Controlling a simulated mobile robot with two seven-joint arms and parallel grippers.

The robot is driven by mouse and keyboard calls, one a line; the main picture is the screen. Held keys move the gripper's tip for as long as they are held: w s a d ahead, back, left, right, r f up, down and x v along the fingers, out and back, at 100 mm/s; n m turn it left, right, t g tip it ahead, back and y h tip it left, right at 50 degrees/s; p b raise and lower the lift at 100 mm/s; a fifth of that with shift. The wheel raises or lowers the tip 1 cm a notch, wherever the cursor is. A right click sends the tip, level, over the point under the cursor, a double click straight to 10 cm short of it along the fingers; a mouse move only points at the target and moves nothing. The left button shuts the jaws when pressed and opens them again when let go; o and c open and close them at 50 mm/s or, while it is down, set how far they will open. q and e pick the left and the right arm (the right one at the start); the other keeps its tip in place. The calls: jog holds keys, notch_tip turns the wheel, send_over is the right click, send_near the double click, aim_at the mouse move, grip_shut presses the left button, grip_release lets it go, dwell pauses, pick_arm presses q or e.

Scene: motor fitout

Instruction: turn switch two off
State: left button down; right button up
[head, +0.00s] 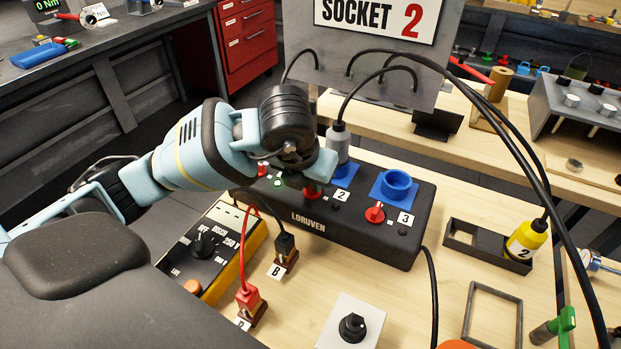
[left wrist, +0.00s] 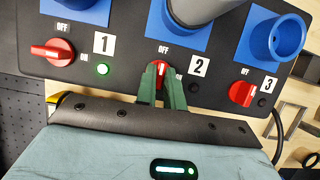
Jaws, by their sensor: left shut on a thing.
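The black LORUVEN socket box (head: 345,225) has red rotary switches beside blue sockets. Switch two (left wrist: 161,70), beside label 2 (left wrist: 198,67), sits between the green fingertips of my left gripper (left wrist: 162,88), which is shut on it. Its white mark appears upright, towards the OFF label above. In the head view my left gripper (head: 318,178) hides part of switch two (head: 312,194). The lamp right of switch two (left wrist: 194,87) looks dark. A grey plug (head: 339,145) stands in socket 2. My right gripper is not in view.
Switch one (left wrist: 52,52) lies sideways, and its lamp (left wrist: 102,69) glows green. Switch three (head: 375,212) stands right of label 2, with its lamp dark. A yellow meter (head: 235,260) stands left of the box. A yellow plug (head: 527,242) rests in a dark holder at right.

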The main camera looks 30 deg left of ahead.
pick_arm(q)
jog(key=c, duration=1.5)
grip_release()
jog(key=v, duration=0.7)
jog(key=shift+r, duration=0.4)
jog(key=shift+s+f, duration=0.1)
jog(key=shift+s, duration=0.15)
